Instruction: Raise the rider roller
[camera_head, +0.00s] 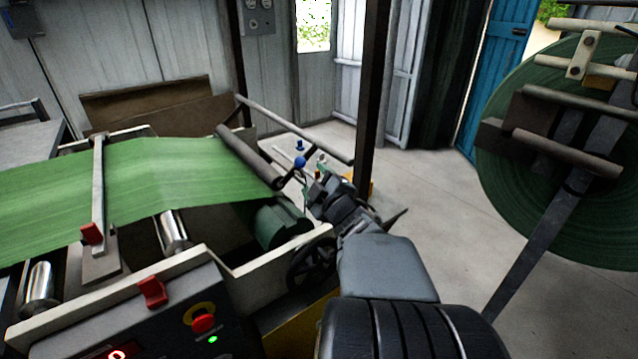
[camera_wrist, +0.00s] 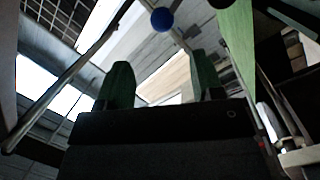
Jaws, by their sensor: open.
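The rider roller (camera_head: 248,156) is a dark bar lying across the right end of the green woven web (camera_head: 150,175) in the head view. A lever with a blue ball knob (camera_head: 299,163) stands at the roller's near end. My gripper (camera_head: 312,176) is just right of the knob in the head view. In the wrist view my gripper (camera_wrist: 161,65) shows two green fingers spread apart with nothing between them. The blue knob (camera_wrist: 162,19) lies beyond the fingertips, roughly centred between them, and seems apart from them.
A control panel with a red stop button (camera_head: 203,322) is at the front. A dark post (camera_head: 371,100) stands behind my gripper. A large green roll (camera_head: 560,180) is at right. The floor between is clear.

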